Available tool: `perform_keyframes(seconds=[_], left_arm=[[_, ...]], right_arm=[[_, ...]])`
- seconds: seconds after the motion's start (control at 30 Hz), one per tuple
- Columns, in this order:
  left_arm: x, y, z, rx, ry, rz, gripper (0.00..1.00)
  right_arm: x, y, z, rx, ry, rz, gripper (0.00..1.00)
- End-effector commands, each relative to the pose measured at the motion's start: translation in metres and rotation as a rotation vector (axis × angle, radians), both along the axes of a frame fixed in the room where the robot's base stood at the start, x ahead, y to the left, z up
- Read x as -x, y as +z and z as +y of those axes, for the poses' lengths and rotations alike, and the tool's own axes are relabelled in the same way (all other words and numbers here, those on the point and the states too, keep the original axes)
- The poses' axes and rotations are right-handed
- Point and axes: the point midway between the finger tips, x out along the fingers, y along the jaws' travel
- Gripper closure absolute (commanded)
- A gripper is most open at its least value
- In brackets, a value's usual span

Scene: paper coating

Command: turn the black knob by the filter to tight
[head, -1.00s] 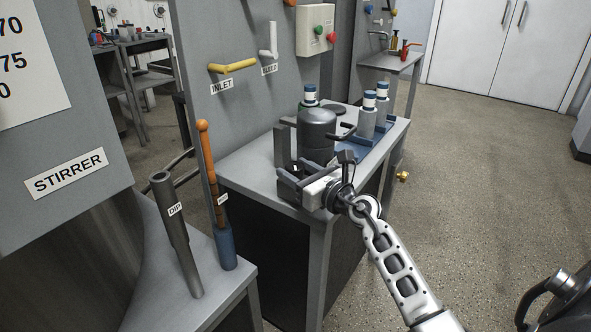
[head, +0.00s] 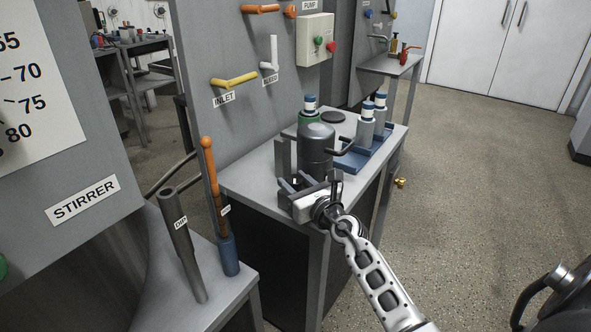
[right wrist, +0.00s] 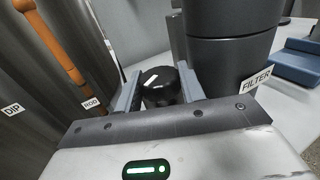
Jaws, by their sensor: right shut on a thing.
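The filter is a dark grey upright cylinder (head: 316,155) on the bench, with a side handle. It also shows in the right wrist view (right wrist: 232,45) beside a FILTER label. My right gripper (head: 289,186) is at the near left foot of the filter. In the right wrist view, the black knob (right wrist: 160,88) sits between the two fingers of my right gripper (right wrist: 158,92), which is shut on it. In the head view the knob is hidden by the gripper. No mark of the knob's tightness can be read.
A grey DIP tube (head: 184,245) and an orange-handled ROD (head: 210,165) stand on the near left bench. Capped bottles (head: 366,125) stand in a blue tray right of the filter. Yellow INLET handle (head: 235,82) is on the panel behind.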

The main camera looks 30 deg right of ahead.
Motion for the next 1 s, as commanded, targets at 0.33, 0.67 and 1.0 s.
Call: perform_keyframes(seconds=[0.33, 0.67, 1.0], left_arm=[[-0.001, 0.0, 0.004, -0.04, -0.004, 0.016, 0.64], [-0.001, -0.001, 0.004, -0.043, -0.007, 0.019, 0.64], [0.0, 0.004, 0.004, -0.043, -0.009, 0.015, 0.64]], right_arm=[[0.001, 0.0, 0.0, 0.0, -0.07, -0.002, 0.83], [0.001, 0.0, 0.0, 0.0, -0.068, -0.001, 0.52], [0.017, 0.0, 0.001, 0.0, -0.067, 0.001, 0.52]])
